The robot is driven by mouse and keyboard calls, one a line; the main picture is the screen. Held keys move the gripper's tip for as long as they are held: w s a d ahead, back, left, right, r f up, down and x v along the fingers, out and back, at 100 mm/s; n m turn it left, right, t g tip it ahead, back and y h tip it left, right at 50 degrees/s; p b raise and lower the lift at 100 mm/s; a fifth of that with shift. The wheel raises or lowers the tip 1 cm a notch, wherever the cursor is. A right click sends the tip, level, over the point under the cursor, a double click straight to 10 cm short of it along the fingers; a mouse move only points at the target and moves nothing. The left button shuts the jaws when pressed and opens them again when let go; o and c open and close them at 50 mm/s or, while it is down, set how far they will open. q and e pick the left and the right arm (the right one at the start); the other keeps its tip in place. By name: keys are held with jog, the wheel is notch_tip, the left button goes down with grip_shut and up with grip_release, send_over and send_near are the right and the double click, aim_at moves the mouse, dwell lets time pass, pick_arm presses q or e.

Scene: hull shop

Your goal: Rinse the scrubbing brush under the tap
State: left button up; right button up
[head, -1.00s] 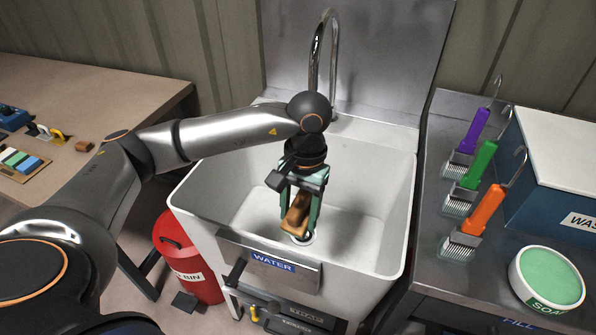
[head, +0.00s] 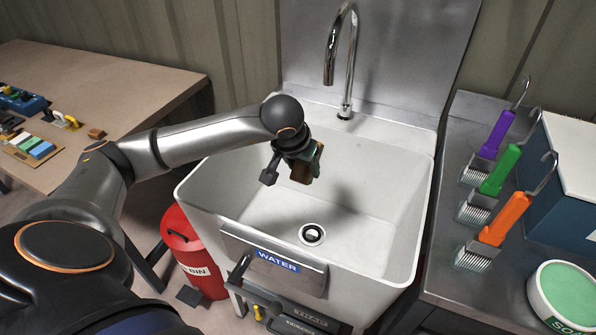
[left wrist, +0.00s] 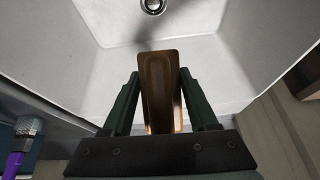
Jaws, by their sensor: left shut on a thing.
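My left gripper (head: 310,160) is shut on the scrubbing brush (head: 303,173), a brown wooden block. It holds the brush above the left back part of the white sink (head: 408,235), tilted away so that its fingers are mostly hidden in the head view. In the left wrist view the brush (left wrist: 156,80) sits between the green fingers; I see no bristles. The chrome tap (head: 346,75) curves up at the back of the sink, its spout end above and right of the gripper in the picture. No water shows. My right gripper is not in view.
A WATER panel (head: 272,270) is on the sink front. The drain (head: 312,235) is clear. The right bench has purple, green and orange brushes (head: 490,230), a soap tub (head: 562,300) and a blue box (head: 560,215).

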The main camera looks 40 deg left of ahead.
pick_arm(q)
jog(key=w+a+f+b, duration=0.2)
jog(key=w, duration=0.7)
jog(key=shift+w+a, duration=0.15)
jog(key=shift+w, duration=0.15)
